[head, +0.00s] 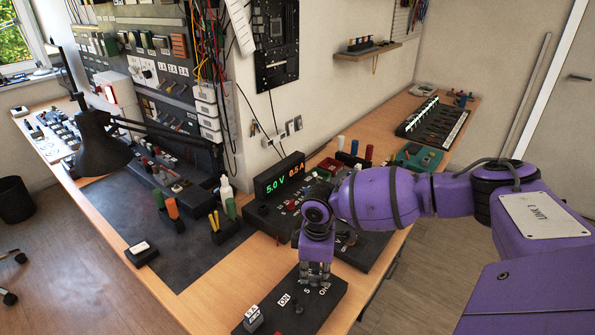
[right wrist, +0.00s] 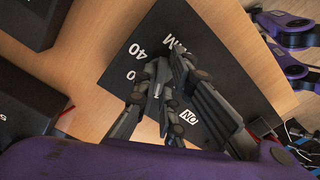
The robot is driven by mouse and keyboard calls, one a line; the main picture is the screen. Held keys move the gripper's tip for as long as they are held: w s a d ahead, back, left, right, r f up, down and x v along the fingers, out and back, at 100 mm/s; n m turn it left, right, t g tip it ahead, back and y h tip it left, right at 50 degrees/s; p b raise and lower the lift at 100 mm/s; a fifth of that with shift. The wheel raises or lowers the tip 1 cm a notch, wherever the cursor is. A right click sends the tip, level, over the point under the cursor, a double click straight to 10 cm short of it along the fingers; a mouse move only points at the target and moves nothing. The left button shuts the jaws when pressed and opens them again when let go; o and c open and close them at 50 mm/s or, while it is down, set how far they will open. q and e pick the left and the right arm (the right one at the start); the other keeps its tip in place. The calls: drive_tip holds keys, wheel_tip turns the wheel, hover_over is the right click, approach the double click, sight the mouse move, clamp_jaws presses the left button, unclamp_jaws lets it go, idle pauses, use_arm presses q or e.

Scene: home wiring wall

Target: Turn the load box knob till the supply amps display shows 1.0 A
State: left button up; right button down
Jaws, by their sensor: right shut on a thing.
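The supply display (head: 279,178) in the head view reads 5.0 V in green and 0.5 A in orange. The load box (head: 335,299) is a low black box at the table's front edge, with white lettering. Its top also shows in the right wrist view (right wrist: 147,27), with "40" and an "ON" label. My right gripper (head: 315,277) points down over the load box. In the right wrist view its fingers (right wrist: 166,82) are closed together at the box top, shut on the knob, which is mostly hidden between them. My left gripper is not in view.
The black power supply panel (head: 375,247) with sockets stands behind my right gripper. A holder (head: 228,238) with yellow-handled tools and a small labelled block (head: 140,253) stand to the left. The dark mat (head: 115,205) is largely clear.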

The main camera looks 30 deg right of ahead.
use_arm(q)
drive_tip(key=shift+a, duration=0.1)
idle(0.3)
use_arm(e)
drive_tip(key=shift+n, duration=0.5)
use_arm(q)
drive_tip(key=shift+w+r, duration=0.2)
use_arm(e)
drive_tip(key=shift+n, duration=0.5)
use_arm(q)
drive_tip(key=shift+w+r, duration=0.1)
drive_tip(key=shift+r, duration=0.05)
use_arm(e)
drive_tip(key=shift+n, duration=1)
drive_tip(key=shift+n, duration=1)
